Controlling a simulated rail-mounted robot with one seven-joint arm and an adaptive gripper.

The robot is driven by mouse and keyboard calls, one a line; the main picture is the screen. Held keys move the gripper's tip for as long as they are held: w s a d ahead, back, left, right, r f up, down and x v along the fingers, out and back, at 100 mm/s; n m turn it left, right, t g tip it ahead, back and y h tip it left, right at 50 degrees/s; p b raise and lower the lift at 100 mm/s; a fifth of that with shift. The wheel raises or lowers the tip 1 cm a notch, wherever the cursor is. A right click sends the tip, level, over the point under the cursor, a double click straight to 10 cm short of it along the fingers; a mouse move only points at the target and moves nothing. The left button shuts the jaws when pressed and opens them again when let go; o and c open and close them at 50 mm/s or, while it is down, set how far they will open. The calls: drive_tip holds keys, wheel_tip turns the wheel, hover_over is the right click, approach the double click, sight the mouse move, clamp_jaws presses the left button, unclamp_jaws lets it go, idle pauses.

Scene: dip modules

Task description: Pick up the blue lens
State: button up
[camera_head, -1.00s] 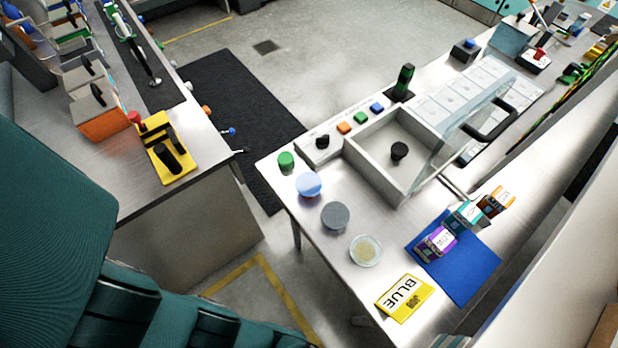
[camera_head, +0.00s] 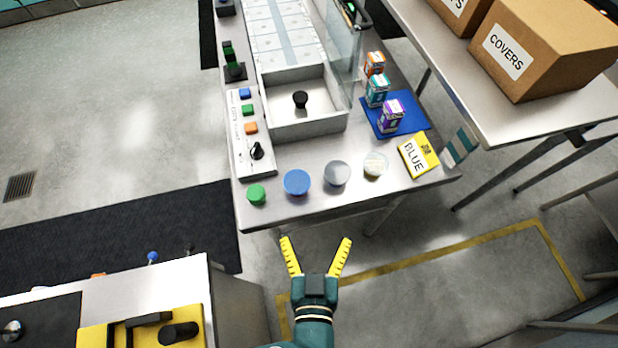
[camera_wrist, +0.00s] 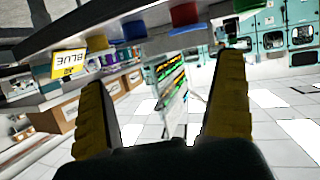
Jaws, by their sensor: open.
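The blue lens (camera_head: 297,182) is a round blue disc on the steel table near its front edge, between a green round piece (camera_head: 256,195) and a grey disc (camera_head: 337,173).
A pale clear disc (camera_head: 375,164) and a yellow BLUE card (camera_head: 418,156) lie to the right. A control box (camera_head: 250,135) and an open grey tray (camera_head: 305,127) stand behind the discs. Boxes stand on a blue mat (camera_head: 412,127). A second bench (camera_head: 215,300) is at lower left.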

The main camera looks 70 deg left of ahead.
sight(297, 188)
drive_tip(key=shift+n+g+y, duration=0.4)
drive_tip(key=shift+g+y, duration=0.1)
drive_tip(key=a+f, duration=0.1)
drive_tip(key=a, duration=0.2)
drive_tip(key=a+f, duration=0.1)
drive_tip(key=a, duration=0.3)
drive_tip(key=a+f, duration=0.1)
drive_tip(key=a, duration=0.3)
drive_tip(key=shift+s+a+f, duration=0.1)
drive_tip(key=shift+a+f, duration=0.05)
drive_tip(key=shift+f, duration=0.15)
drive_tip(key=x, duration=0.5)
drive_tip(key=shift+a, duration=0.4)
drive_tip(key=shift+c, duration=0.2)
drive_tip(key=c, duration=0.9)
